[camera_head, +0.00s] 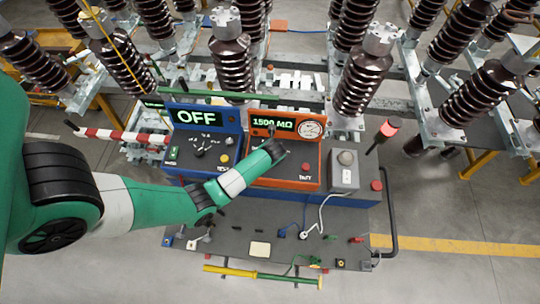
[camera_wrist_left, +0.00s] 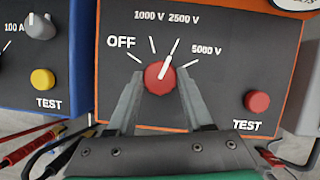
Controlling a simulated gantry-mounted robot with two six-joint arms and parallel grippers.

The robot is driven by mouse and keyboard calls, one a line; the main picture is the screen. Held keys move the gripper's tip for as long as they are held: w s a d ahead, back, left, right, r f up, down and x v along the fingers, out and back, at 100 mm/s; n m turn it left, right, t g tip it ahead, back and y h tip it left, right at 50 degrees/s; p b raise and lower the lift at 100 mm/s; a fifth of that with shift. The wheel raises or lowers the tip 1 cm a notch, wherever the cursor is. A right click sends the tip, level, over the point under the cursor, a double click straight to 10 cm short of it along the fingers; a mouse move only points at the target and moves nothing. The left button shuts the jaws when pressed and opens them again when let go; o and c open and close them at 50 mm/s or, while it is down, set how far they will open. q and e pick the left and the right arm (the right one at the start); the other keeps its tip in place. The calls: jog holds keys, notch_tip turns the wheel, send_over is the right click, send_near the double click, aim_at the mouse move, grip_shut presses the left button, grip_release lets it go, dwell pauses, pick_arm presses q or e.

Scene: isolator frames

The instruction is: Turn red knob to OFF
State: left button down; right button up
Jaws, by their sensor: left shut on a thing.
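The red knob (camera_wrist_left: 159,78) is on the dark panel of an orange tester box (camera_head: 306,185). Its white pointer line points up and slightly right, towards the 2500 V mark. The OFF mark (camera_wrist_left: 121,41) is to the upper left of the knob. My left gripper (camera_wrist_left: 161,82) is shut on the red knob, with one finger on each side. In the head view my left gripper (camera_head: 274,150) reaches over the orange box and hides the knob. The orange box's display (camera_head: 273,124) reads 1500 MΩ. My right gripper is not in view.
A red TEST button (camera_wrist_left: 257,101) is right of the knob. A blue box (camera_head: 233,158) with an OFF display (camera_head: 195,117) stands left. A grey box (camera_head: 344,172) and red beacon (camera_head: 387,131) stand right. Cables and clips lie on the grey tabletop (camera_head: 225,245) in front.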

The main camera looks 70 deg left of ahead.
pick_arm(q)
jog(key=shift+n, duration=0.3)
jog(key=n+g, duration=0.1)
jog(key=n, duration=0.1)
jog(key=shift+w+n+p, duration=0.15)
jog(key=shift+n+p, duration=0.15)
jog(key=n+g, duration=0.1)
jog(key=n, duration=0.2)
jog(key=shift+w+g+b, duration=0.1)
jog(key=shift+g+b, duration=0.2)
jog(key=shift+b, duration=0.05)
jog(key=n+b, duration=0.1)
jog(key=n, duration=0.1)
jog(key=n+g+b, duration=0.1)
jog(key=n, duration=0.2)
jog(key=shift+w+a+f+g+h, duration=0.1)
jog(key=shift+g+h, duration=0.2)
jog(key=shift+n+g+h+b, duration=0.35)
jog(key=shift+n+b, duration=0.35)
jog(key=shift+n, duration=0.45)
jog(key=shift+n+g+h+b, duration=0.15)
jog(key=shift+n+h+b, duration=0.45)
jog(key=shift+n, duration=0.55)
jog(key=shift+c, duration=1.5)
grip_release()
